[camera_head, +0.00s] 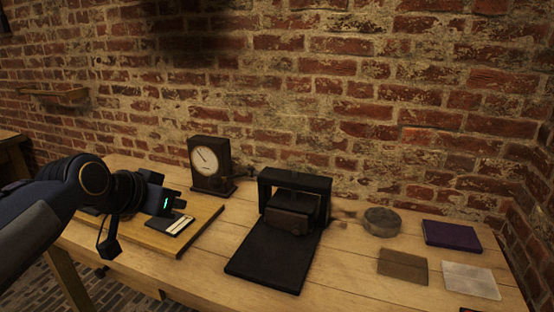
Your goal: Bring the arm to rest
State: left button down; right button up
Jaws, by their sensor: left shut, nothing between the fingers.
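My left arm comes in from the left edge, and its left gripper (174,200) hangs over the left part of the wooden bench (205,268). The gripper is shut with nothing between its fingers. It is above a wooden board (150,239), close to a small dark card-like piece with a pale strip (179,225). Whether the fingertips touch that piece cannot be told. The arm hides part of the board and another dark item on it. My right gripper is not in view.
A dial gauge (209,164) stands at the back. A black press-like stand with a flat base (268,256) is mid-bench. To its right are a round grey dish (382,222), a purple block (451,235), a brown pad (403,266) and a pale pad (470,280). A brick wall (330,90) stands behind.

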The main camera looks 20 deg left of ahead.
pick_arm(q)
jog(key=s+d+f+n+g+h, duration=0.1)
jog(key=s+d+f+g, duration=0.1)
jog(key=s+d+f, duration=0.6)
jog(key=s+d+f+n+g+h, duration=0.25)
jog(key=s+d+f, duration=0.25)
jog(key=s+f, duration=0.6)
notch_tip(320, 180, up, 15)
jog(key=p, duration=1.4)
jog(key=shift+w+f+m+y+p, duration=0.25)
jog(key=shift+m+y+p, duration=0.1)
jog(key=shift+m+p, duration=0.1)
jog(key=shift+a, duration=0.1)
